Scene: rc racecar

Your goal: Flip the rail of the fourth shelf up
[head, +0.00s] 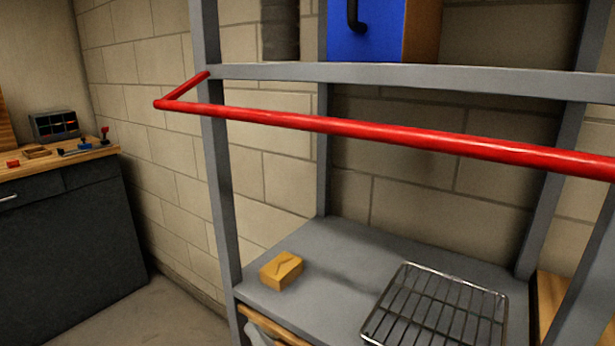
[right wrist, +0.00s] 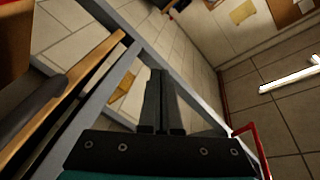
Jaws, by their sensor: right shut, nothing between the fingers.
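The red rail (head: 330,124) spans the front of the grey shelf unit, just below the edge of a shelf (head: 420,76) in the head view. Its left end bends back to the left post (head: 218,170), so the bar sticks out in front of the shelf. Its right end runs out of the picture. A red bar also shows at the lower right of the right wrist view (right wrist: 258,148). My right gripper (right wrist: 158,72) is shut and empty near grey shelf framing, apart from the red bar. No gripper shows in the head view. Which shelf number this is I cannot tell.
A blue case (head: 362,35) stands on the shelf above the rail. On the shelf below are a yellow box (head: 281,270) and a wire rack (head: 438,305). A dark workbench (head: 65,215) stands at the left. The floor between bench and shelf unit is clear.

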